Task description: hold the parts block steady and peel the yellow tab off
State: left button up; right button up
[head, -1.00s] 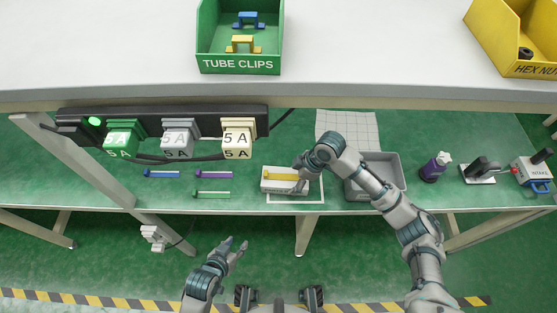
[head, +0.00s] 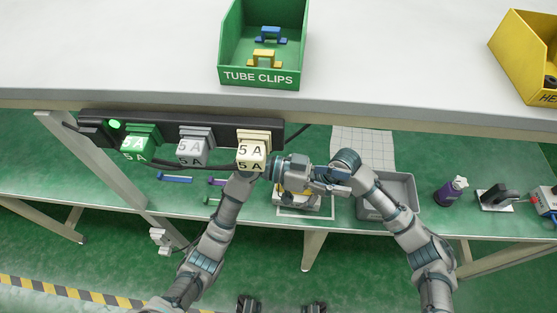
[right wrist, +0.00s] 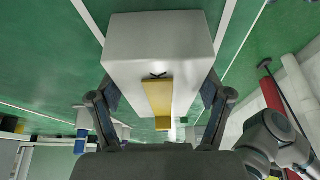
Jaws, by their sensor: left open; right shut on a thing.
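The parts block (right wrist: 160,45) is a pale grey-white box, large in the right wrist view. The yellow tab (right wrist: 158,95) lies along its face, below a small black arrow mark, with its end sticking out. My right gripper (right wrist: 162,112) is shut on the block, one finger on each side. In the head view the block (head: 283,200) sits at the bench front, mostly hidden under my arms, and the tab is nearly covered. My left gripper (head: 342,179) is open and empty, crossing above the block and close to my right wrist.
A grey bin (head: 402,190) stands just right of the block. A power strip (head: 105,127) with several plugs hangs behind on the left. The shelf edge (head: 330,112) overhangs the bench.

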pick_arm(q)
jog(key=w+a+r+n+t+h, duration=0.1)
jog(key=w+a+r+n+t, duration=0.2)
jog(key=w+a+t, duration=0.35)
jog(key=w+a+f+n+t+y, duration=0.25)
jog(key=w+f+n+y, duration=0.45)
jog(key=w+f+y, duration=0.5)
jog(key=s+a+r+n+g+y, duration=0.1)
jog(key=s+a+n+g+y, duration=0.55)
jog(key=s, duration=0.35)
jog(key=shift+g, duration=0.35)
jog(key=f, duration=1.1)
jog(key=shift+w+d+f, duration=0.2)
jog(key=shift+d+f, duration=0.05)
jog(key=shift+d, duration=0.1)
grip_shut()
